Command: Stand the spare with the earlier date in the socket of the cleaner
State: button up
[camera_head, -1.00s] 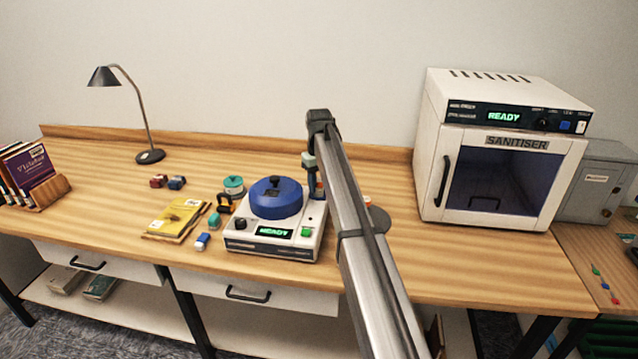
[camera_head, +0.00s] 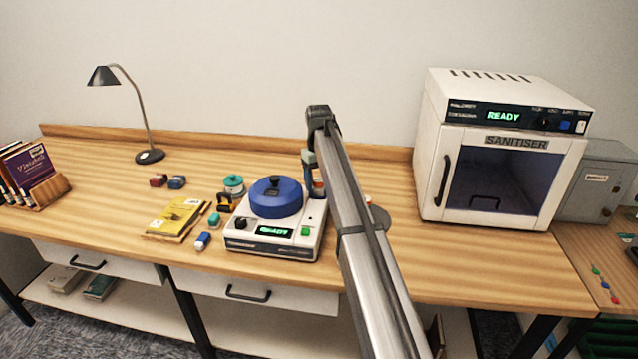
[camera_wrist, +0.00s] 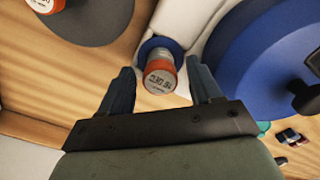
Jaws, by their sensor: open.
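The cleaner (camera_head: 265,243) is a white machine with a blue lid (camera_head: 276,198) and a lit READY display. A spare (camera_wrist: 158,77) with an orange-red end and a white printed label stands in a blue ring (camera_wrist: 150,46) beside the cleaner's body. Its label is too blurred to read surely. My gripper (camera_wrist: 163,72) is open, with one finger on each side of this spare. In the head view my gripper (camera_head: 311,172) is at the cleaner's back right corner. Another orange-ended spare (camera_wrist: 45,5) stands on a dark round disc (camera_wrist: 95,22), partly cut off.
The sanitiser (camera_head: 500,210) stands at the right with its door shut. Left of the cleaner lie a yellow packet (camera_head: 175,217), a teal round tin (camera_head: 234,184) and small blocks. A lamp (camera_head: 150,156) stands at back left. The left middle of the bench has free room.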

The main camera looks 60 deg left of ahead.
aim_at(319, 180)
notch_tip(319, 180, up, 11)
dwell(0.4)
